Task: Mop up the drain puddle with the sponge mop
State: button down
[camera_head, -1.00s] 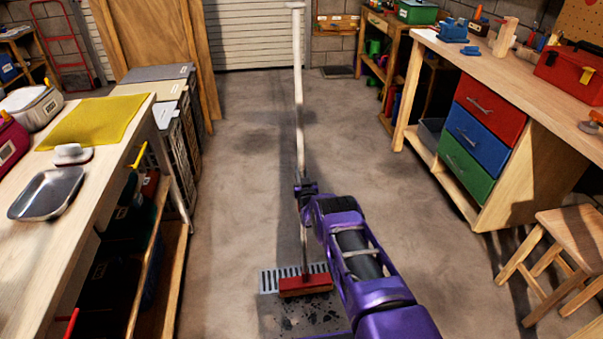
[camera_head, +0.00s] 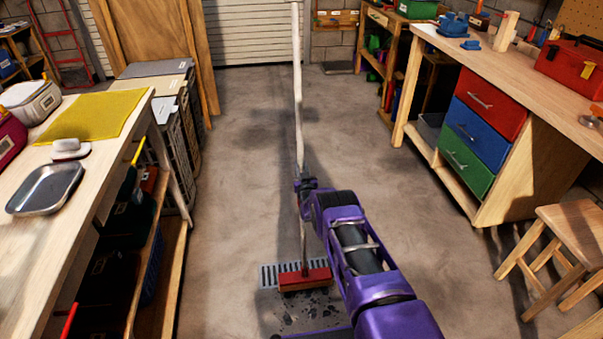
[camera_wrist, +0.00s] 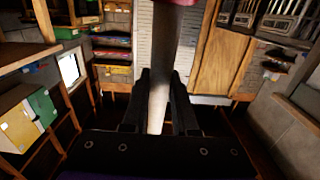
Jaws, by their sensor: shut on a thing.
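The sponge mop has a long pale handle (camera_head: 298,90) and a red head (camera_head: 304,280). It stands nearly upright, its head at the near edge of the floor drain grate (camera_head: 268,275). The dark, speckled puddle patch (camera_head: 300,312) lies just in front of the head, partly hidden by my arm. My gripper (camera_head: 305,184) is shut on the handle at its lower middle. In the wrist view the handle (camera_wrist: 163,60) runs between the two fingers of my gripper (camera_wrist: 160,100). Whether the head presses on the floor is hard to tell.
A wooden bench (camera_head: 75,240) with a metal tray (camera_head: 45,188) and yellow cloth (camera_head: 97,115) lines the left. A workbench with coloured drawers (camera_head: 470,135) and a wooden stool (camera_head: 565,240) line the right. The concrete floor between (camera_head: 240,160) is clear.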

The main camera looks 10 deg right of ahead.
jog(key=shift+s+r+p, duration=0.1)
jog(key=shift+r+p, duration=0.2)
jog(key=shift+p, duration=0.3)
jog(key=shift+s+r+p, duration=0.2)
jog(key=shift+s+p, duration=0.4)
jog(key=shift+p, duration=0.2)
jog(key=shift+s, duration=0.2)
jog(key=shift+f, duration=0.15)
